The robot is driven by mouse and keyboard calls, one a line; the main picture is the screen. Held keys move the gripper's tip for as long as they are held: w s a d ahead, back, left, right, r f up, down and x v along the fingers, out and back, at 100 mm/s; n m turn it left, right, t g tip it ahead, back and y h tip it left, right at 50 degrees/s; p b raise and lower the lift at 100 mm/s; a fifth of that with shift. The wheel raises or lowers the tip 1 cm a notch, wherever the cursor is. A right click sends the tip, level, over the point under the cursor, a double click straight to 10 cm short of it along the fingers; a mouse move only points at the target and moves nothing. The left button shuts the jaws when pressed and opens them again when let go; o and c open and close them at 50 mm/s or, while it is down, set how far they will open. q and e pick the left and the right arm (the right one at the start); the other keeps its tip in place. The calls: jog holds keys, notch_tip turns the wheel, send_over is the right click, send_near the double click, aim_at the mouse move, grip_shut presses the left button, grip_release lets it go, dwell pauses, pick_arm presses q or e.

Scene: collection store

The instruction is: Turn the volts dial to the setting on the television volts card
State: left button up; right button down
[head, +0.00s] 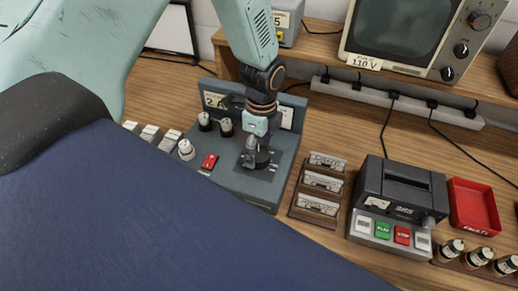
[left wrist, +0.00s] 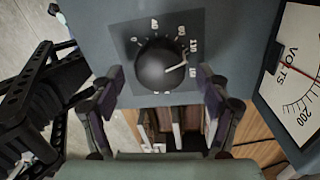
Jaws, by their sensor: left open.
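The television (head: 400,35) stands on the shelf at the upper right in the head view. Its volts card (head: 363,62) reads 110 V. The volts dial (left wrist: 160,66) is a round black knob on a dark plate in the left wrist view, ringed by small white numbers. Its white pointer line points to the right; the numbers beside it are hard to read. My left gripper (head: 257,157) is over the dial on the blue-grey panel in the head view. In the left wrist view its open fingers (left wrist: 160,84) stand on either side of the knob, apart from it.
A volts meter (left wrist: 297,75) with a red needle is beside the dial. The panel (head: 235,185) also has several knobs and a red switch (head: 209,162). Right of it are a cassette rack (head: 295,207), a tape recorder (head: 400,190) and a red tray (head: 474,207).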

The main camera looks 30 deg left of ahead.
aim_at(260, 152)
pick_arm(q)
notch_tip(260, 152, up, 11)
jog(key=w, duration=0.1)
jog(key=shift+r, duration=0.15)
dwell(0.3)
jog(key=f, duration=0.7)
jog(key=s+f, duration=0.1)
jog(key=f, duration=0.3)
jog(key=shift+f, duration=0.15)
jog(key=shift+w+f, duration=0.1)
jog(key=shift+f, duration=0.2)
